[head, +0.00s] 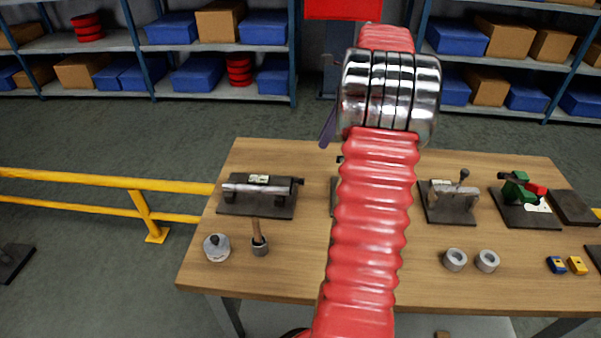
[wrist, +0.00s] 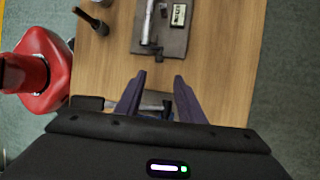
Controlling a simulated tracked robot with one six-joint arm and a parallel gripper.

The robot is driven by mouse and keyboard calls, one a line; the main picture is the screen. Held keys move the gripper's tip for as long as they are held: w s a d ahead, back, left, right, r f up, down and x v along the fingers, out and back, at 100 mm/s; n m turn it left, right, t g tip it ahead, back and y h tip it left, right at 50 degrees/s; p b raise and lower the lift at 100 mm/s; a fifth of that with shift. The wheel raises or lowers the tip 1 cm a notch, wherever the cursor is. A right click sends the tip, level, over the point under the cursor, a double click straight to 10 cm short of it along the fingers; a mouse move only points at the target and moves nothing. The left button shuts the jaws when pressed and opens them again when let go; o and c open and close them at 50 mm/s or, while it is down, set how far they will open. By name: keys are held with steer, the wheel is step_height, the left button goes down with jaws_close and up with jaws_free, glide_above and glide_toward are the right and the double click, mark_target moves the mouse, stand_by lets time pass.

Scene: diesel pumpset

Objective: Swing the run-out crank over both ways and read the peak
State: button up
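The run-out fixture looks to be the dark base plate (head: 228,208) at the table's left, with a silver shaft (head: 250,190) lying across it. A small pale readout (head: 258,179) sits behind the shaft; its figures are too small to read. A dark crank (head: 298,182) shows at the shaft's right end. In the wrist view the crank (wrist: 151,48) is ahead of the fingertips, and the readout (wrist: 179,14) lies beyond it to the right. My gripper (wrist: 160,74) is open and empty, apart from the crank. In the head view my arm hides most of it; one purple finger shows.
A second fixture (wrist: 152,107) lies partly hidden under my gripper. A grey fixture (head: 449,205) and a green-and-red one (head: 518,188) stand to the right. A yellow rail (head: 110,180) runs at left.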

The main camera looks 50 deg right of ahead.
steer(key=shift+s+f, duration=0.1)
steer(key=x, duration=1.3)
steer(key=shift+a+f, duration=0.1)
steer(key=shift+f, duration=0.15)
jaws_close()
stand_by(0.4)
